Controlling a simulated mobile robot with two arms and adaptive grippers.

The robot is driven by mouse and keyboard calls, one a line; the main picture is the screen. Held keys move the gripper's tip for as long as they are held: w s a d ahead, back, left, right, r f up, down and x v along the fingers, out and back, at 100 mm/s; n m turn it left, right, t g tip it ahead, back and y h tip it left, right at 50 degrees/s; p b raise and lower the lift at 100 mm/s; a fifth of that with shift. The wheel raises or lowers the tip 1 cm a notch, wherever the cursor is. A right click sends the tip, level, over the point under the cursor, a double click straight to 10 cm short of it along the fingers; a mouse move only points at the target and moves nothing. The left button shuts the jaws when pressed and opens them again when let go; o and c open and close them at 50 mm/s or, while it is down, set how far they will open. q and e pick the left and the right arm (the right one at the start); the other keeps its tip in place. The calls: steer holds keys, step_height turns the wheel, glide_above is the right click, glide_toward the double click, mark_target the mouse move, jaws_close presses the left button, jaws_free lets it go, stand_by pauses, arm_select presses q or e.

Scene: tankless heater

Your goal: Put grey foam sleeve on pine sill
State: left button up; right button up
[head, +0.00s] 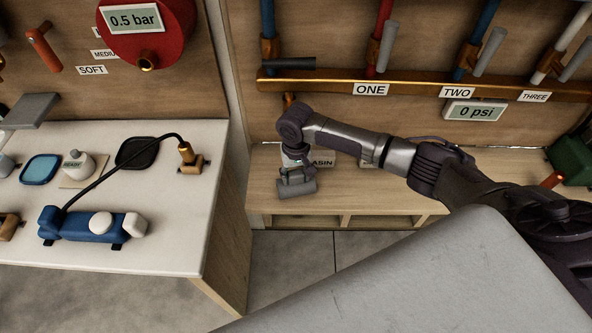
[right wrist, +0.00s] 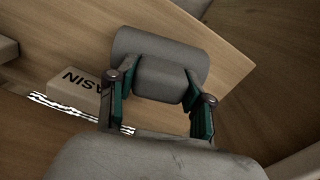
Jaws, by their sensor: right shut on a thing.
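The grey foam sleeve (head: 297,190) is a short grey cylinder with a smaller block-like part, over the left end of the pine sill (head: 415,203). My right gripper (head: 296,178) is shut on it. In the right wrist view, the sleeve (right wrist: 150,43) lies across the picture beyond the fingers of my right gripper (right wrist: 160,95), which grip its smaller part. The pale wood of the sill (right wrist: 85,32) shows behind it. I cannot tell whether the sleeve touches the sill. My left gripper is not in view.
A label block (head: 321,160), partly hidden, stands at the sill's back, right of the sleeve. A copper rail (head: 420,86) with pipes and levers runs above. A white counter (head: 170,240) is left of the sill. A green box (head: 572,158) stands at far right.

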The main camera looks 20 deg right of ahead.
steer(key=shift+f, duration=0.65)
stand_by(0.5)
steer(key=o, duration=1)
step_height(320, 180, up, 12)
stand_by(0.3)
